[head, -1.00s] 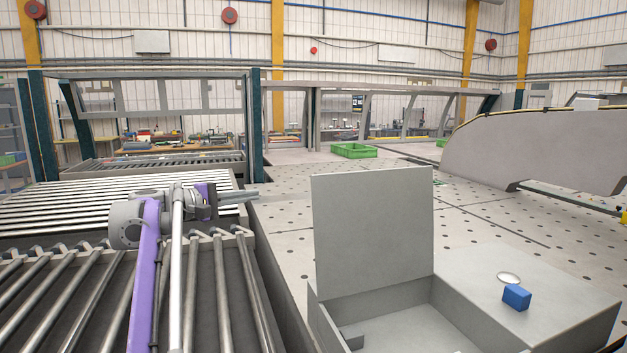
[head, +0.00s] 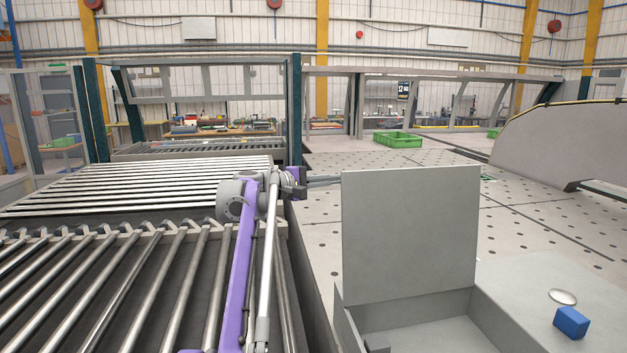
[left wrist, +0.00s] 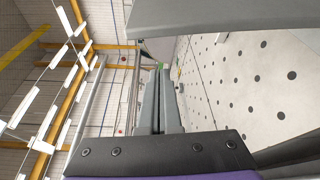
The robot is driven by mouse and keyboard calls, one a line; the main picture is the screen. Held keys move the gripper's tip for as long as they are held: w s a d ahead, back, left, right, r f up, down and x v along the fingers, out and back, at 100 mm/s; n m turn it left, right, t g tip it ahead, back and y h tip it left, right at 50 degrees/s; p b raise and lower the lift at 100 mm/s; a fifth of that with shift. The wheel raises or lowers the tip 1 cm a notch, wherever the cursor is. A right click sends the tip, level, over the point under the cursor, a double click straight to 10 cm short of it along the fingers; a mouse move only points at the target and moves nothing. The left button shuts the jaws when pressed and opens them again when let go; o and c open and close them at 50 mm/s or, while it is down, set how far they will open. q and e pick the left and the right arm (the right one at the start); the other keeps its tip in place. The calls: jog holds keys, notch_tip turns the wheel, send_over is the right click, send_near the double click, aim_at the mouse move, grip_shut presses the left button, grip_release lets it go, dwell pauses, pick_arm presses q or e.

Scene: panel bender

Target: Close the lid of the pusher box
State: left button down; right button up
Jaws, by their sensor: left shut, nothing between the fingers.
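The pusher box (head: 400,338) is a grey open box at the bottom right of the head view. Its flat grey lid (head: 411,235) stands upright, so the box is open. My left gripper (head: 326,181) comes in from the left with its thin fingers shut and empty. The fingers point right and reach the lid's upper left edge in the picture; whether they touch it or pass behind it I cannot tell. In the left wrist view the shut fingers (left wrist: 158,100) point ahead, below a grey panel edge (left wrist: 220,15), likely the lid. My right gripper is not in view.
A blue block (head: 571,323) and a round silver disc (head: 562,297) sit on the grey surface right of the open box. Roller conveyors (head: 120,285) lie left. A perforated table (head: 545,225) extends behind the lid, with a green crate (head: 398,140) farther back.

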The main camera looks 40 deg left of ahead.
pick_arm(q)
jog(key=s+d, duration=0.1)
jog(key=s+d+b, duration=0.1)
jog(key=d, duration=0.1)
jog(key=shift+s+r, duration=0.4)
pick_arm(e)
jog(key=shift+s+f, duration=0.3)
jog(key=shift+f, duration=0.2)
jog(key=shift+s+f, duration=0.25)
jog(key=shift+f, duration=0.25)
pick_arm(q)
jog(key=shift+s, duration=0.1)
